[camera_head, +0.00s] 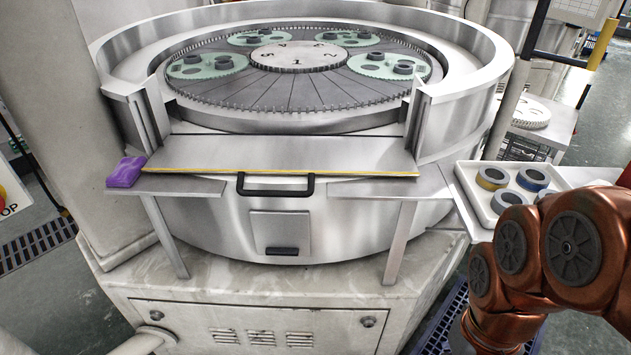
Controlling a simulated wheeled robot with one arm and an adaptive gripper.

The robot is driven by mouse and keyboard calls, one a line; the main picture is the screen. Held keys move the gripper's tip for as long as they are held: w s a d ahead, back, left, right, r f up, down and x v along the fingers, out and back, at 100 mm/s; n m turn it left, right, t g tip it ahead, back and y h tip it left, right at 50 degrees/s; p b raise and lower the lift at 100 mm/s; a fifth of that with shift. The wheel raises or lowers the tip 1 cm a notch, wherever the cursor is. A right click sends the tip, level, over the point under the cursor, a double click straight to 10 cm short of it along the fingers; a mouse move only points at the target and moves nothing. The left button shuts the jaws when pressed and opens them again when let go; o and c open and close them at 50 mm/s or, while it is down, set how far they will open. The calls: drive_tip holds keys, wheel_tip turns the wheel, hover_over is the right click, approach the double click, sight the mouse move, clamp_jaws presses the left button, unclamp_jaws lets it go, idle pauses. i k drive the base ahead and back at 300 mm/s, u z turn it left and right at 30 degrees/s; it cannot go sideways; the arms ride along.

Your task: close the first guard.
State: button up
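The guard (284,153) is a grey metal panel at the front of a round lapping machine, in the gap of its raised circular wall (467,78). It lies folded down, nearly flat, with a yellow strip along its near edge. A black bar handle (275,191) is at that near edge. Through the gap the toothed lapping plate (300,92) shows, with several green carriers holding dark rings. My copper-coloured arm is at the lower right, apart from the guard. My gripper is out of view.
A purple block (126,172) sits on the left ledge, close to the guard's left end. A white tray (479,207) with several rings stands at the right, beside my arm. A small drawer-like panel (281,229) is below the handle. The space before the handle looks clear.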

sight(310, 155)
drive_tip(key=z, duration=0.45)
drive_tip(key=k, duration=1.1)
drive_tip(key=u, duration=0.85)
drive_tip(key=i, duration=0.85)
drive_tip(key=u, duration=0.9)
